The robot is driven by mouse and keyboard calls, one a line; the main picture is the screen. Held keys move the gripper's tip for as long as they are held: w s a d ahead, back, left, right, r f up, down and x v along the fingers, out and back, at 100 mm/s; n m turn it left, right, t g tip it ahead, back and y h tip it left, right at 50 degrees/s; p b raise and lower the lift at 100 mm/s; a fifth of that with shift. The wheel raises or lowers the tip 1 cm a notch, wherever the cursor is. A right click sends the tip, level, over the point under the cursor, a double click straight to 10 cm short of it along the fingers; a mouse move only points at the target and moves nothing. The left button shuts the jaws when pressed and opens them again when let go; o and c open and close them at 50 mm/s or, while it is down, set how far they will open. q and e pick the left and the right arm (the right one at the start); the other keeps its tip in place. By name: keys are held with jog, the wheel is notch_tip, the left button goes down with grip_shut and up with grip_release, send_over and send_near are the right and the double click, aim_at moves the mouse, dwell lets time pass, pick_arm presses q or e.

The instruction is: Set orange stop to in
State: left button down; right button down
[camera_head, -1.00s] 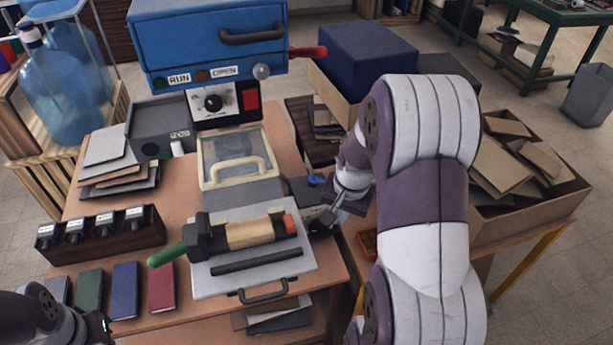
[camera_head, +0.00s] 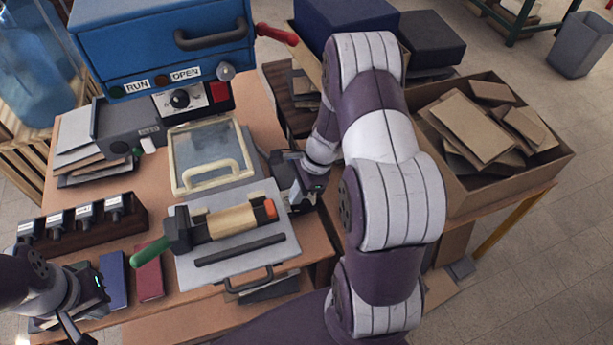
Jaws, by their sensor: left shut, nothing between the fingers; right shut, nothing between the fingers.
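The orange stop (camera_head: 270,208) is a small block at the right end of a tan roller (camera_head: 231,222). The roller lies on a grey plate (camera_head: 212,272) with a black handle at its front. A green grip (camera_head: 151,251) sticks out at the roller's left end. My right gripper (camera_head: 300,206) is shut and empty, just right of the orange stop. Its fingertips are small and dark, and I cannot tell whether they touch the plate's edge. My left gripper (camera_head: 82,335) is shut and empty at the lower left, in front of the books.
A clear-windowed frame (camera_head: 208,160) with a cream handle lies behind the roller. A blue press (camera_head: 160,45) with a red lever stands at the back. A carton (camera_head: 560,165) of cardboard stands right.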

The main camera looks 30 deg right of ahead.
aim_at(269, 207)
jog(key=a, duration=0.3)
jog(key=shift+w+a+r+p, duration=0.1)
jog(key=shift+w+r+p, duration=0.15)
jog(key=shift+w+p, duration=0.05)
jog(key=shift+w+f, duration=0.1)
jog(key=shift+w, duration=0.05)
pick_arm(q)
jog(key=shift+r, duration=0.65)
jog(key=shift+s, duration=0.1)
pick_arm(e)
jog(key=shift+a, duration=0.15)
jog(key=shift+w+a, duration=0.15)
jog(key=shift+a, duration=0.55)
jog(key=shift+w+a, duration=0.1)
jog(key=shift+a, duration=0.55)
